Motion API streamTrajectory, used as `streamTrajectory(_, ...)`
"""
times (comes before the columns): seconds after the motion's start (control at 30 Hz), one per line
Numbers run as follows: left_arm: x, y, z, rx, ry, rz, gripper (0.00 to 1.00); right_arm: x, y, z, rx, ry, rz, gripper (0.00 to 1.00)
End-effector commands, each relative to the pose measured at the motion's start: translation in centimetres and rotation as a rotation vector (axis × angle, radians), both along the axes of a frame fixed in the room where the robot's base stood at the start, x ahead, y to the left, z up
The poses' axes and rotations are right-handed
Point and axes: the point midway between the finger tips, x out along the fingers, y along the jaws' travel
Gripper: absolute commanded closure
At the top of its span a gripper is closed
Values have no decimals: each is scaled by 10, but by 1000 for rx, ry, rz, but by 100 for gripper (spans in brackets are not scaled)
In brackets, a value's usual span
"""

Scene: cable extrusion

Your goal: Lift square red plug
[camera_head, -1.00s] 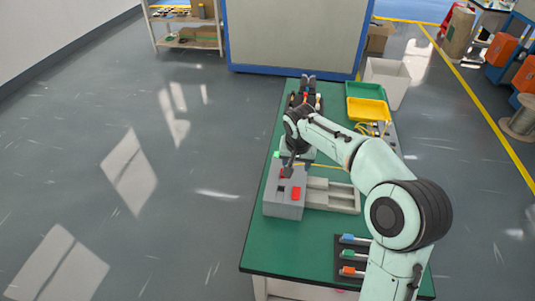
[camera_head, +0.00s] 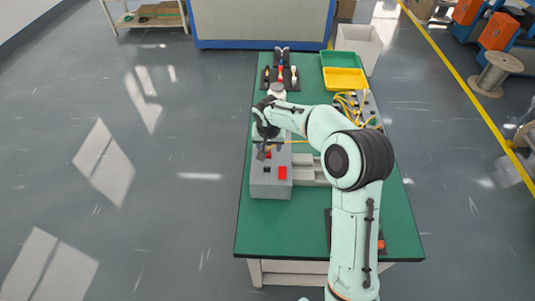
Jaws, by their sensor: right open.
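A small red square piece (camera_head: 282,173) sits on the top of a grey box (camera_head: 271,188) on the green table. A second, smaller red-orange piece (camera_head: 268,155) shows at my right gripper's fingertips, partly hidden. I cannot tell which red piece is the plug. My right gripper (camera_head: 262,153) points down over the back left part of the box top, open, close to the smaller red piece. Whether it touches that piece is too small to tell. My left gripper is not in view.
A black square (camera_head: 267,170) is on the box top. A grey slotted fixture (camera_head: 308,174) adjoins the box at right. Green (camera_head: 340,58) and yellow (camera_head: 345,84) trays and a white bin (camera_head: 358,45) are at the far right. The table's near left (camera_head: 265,230) is clear.

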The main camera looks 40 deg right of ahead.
Motion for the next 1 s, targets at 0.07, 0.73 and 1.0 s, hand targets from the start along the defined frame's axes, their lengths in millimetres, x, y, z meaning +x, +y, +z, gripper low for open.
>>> streamTrajectory(0.07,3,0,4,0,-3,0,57,4,0,-12,1,4,0,45)
streamTrajectory(0.73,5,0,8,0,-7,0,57,13,-4,-43,0,0,0,97)
streamTrajectory(1.0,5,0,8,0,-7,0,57,13,-4,-43,0,0,0,100)
